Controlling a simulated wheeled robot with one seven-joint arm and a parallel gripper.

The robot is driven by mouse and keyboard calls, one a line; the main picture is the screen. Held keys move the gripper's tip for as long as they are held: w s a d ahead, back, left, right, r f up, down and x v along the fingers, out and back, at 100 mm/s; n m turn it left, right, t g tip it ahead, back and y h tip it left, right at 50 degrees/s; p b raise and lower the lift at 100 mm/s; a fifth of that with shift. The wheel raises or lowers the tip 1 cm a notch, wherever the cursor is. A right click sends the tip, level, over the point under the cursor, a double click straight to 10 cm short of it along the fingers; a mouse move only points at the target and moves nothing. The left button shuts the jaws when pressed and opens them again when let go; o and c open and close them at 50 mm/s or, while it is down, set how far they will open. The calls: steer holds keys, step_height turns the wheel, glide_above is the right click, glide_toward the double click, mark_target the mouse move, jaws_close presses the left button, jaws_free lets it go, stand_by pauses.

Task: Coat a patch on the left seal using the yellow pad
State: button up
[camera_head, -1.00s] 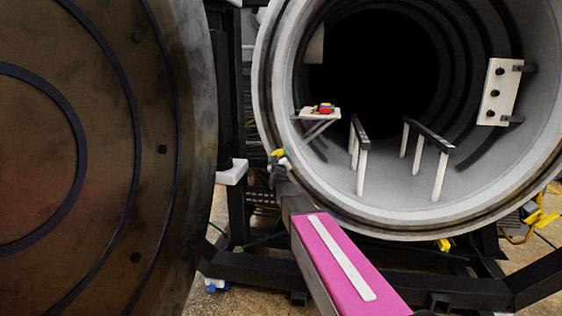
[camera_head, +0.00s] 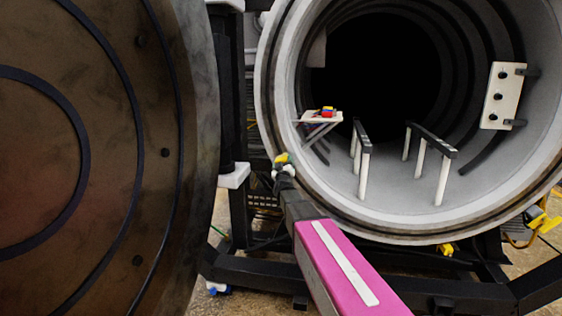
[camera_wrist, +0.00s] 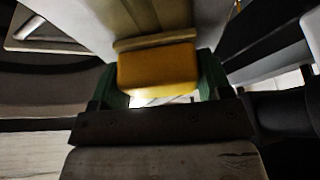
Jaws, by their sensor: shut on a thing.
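My gripper (camera_head: 283,168) is at the lower left edge of the round chamber opening in the head view. It is shut on the yellow pad (camera_head: 281,158). In the wrist view the yellow pad (camera_wrist: 157,70) sits between the green fingers of my gripper (camera_wrist: 160,84). A light edge lies just beyond the pad there. The chamber rim (camera_head: 267,110) carries dark ring lines and passes close beside the pad. Whether the pad touches the rim I cannot tell. The big brown door (camera_head: 110,160) at the left carries dark rings. Which ring is the left seal is unclear.
Inside the chamber are a small white shelf (camera_head: 318,117) with coloured blocks, two dark rails (camera_head: 432,139) on white posts and a white plate (camera_head: 502,96) with black knobs. A black frame (camera_head: 450,290) runs below.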

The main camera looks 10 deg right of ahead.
steer(key=d+f, duration=0.3)
steer(key=f, duration=0.3)
steer(key=shift+s+d+f, duration=0.4)
stand_by(0.5)
steer(key=shift+s, duration=0.1)
steer(key=shift+s+a, duration=0.3)
steer(key=shift+s, duration=0.65)
steer(key=shift+s+a, duration=0.3)
steer(key=shift+s, duration=0.6)
steer(key=shift+s+a, duration=0.3)
steer(key=shift+s, duration=0.65)
steer(key=shift+s+a, duration=0.25)
steer(key=shift+s, duration=0.5)
steer(key=shift+s+a, duration=0.2)
steer(key=shift+s, duration=0.5)
steer(key=s+d+f+n+y, duration=0.1)
steer(key=s+d+f+y, duration=0.1)
steer(key=s, duration=1)
steer(key=shift+s+f+n+y, duration=0.25)
steer(key=shift+f+n+y, duration=0.05)
steer(key=shift+f, duration=0.3)
